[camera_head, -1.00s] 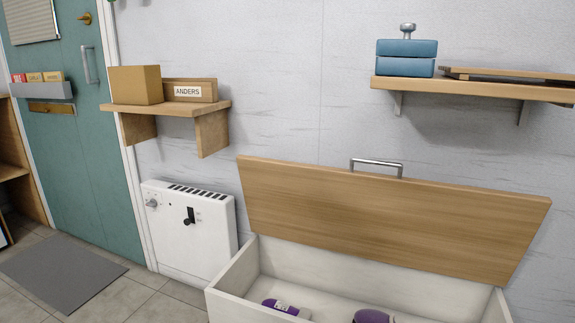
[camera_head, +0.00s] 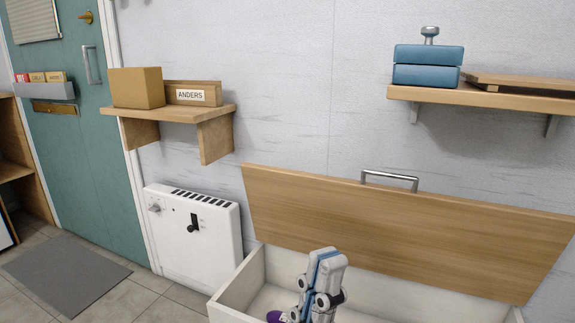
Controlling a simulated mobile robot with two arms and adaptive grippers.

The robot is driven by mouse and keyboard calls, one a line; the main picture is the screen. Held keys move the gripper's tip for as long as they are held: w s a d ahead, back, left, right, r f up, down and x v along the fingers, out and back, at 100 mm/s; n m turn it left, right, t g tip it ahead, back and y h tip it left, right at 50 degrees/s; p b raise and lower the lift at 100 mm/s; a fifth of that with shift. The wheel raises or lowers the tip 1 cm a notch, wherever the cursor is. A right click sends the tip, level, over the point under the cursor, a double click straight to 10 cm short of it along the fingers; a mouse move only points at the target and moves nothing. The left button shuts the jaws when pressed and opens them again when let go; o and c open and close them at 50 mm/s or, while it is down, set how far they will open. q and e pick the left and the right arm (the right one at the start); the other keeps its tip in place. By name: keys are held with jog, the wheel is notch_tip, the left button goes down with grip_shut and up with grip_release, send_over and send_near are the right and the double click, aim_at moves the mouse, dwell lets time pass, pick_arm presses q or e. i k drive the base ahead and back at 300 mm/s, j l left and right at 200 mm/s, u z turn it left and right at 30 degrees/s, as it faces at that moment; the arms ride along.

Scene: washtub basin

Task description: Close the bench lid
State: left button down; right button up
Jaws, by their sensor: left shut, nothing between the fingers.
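The wooden bench lid (camera_head: 400,220) stands raised and tilted back toward the wall, with a metal handle (camera_head: 389,180) on its top edge. The white bench box (camera_head: 252,280) below it is open. My left gripper (camera_head: 327,256) is shut and empty, pointing up in front of the lid's lower middle. I cannot tell whether it touches the lid. A purple item (camera_head: 277,317) shows inside the box beside my gripper, partly hidden. My right gripper is out of view.
A wall shelf (camera_head: 490,97) with blue boxes (camera_head: 427,66) hangs above the lid on the right. A smaller shelf (camera_head: 172,113) and a white heater (camera_head: 195,235) are to the left. Floor by the grey mat (camera_head: 66,273) is clear.

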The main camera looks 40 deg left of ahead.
aim_at(503, 253)
jog(key=i+j+u, duration=0.1)
jog(key=j, duration=0.25)
jog(key=i+j+u, duration=0.15)
jog(key=j, duration=0.2)
jog(key=i+j+u, duration=0.1)
jog(key=j, duration=0.3)
jog(key=i+j+u, duration=0.1)
jog(key=j, duration=0.15)
